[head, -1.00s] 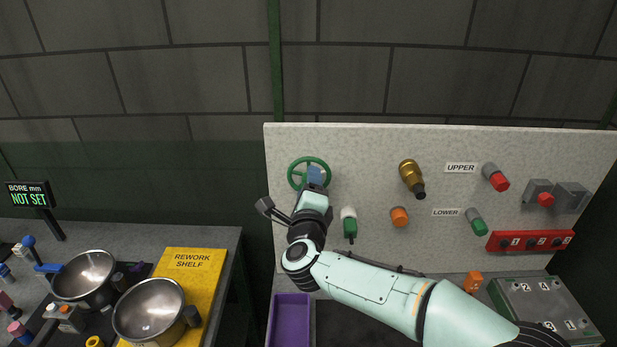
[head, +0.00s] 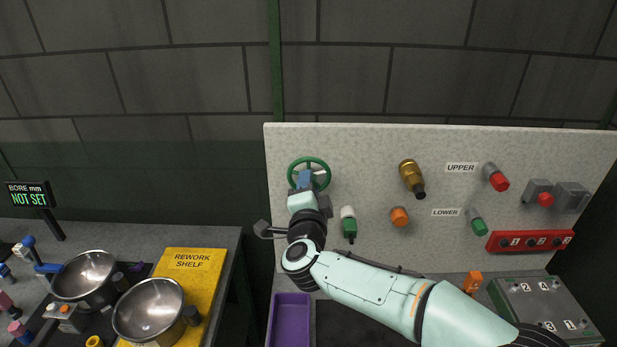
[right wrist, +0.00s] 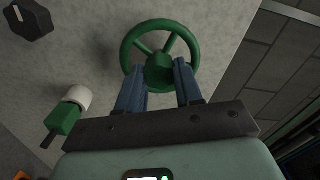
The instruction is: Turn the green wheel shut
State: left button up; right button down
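The green wheel (head: 309,160) is mounted on the upper left of the speckled panel. It also shows in the right wrist view (right wrist: 160,24), with its hub and several spokes. My right gripper (head: 305,176) is at the wheel and covers its lower middle in the head view. In the right wrist view its two blue fingers (right wrist: 159,82) stand apart, one on each side of the hub. Whether they press on the hub or only straddle it, I cannot tell. My left gripper is not in view.
A white-and-green fitting (head: 348,224) sits just right of and below the wheel. A brass fitting (head: 411,178) and an orange knob (head: 399,217) are farther right on the panel (head: 360,150). A purple tray (head: 290,318) lies below. The panel left of the wheel is bare.

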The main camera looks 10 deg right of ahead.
jog(key=m, duration=2.1)
jog(key=shift+m, duration=0.4)
jog(key=c, duration=0.7)
grip_release()
jog(key=shift+n, duration=0.3)
jog(key=n, duration=1.7)
jog(key=shift+n, duration=0.3)
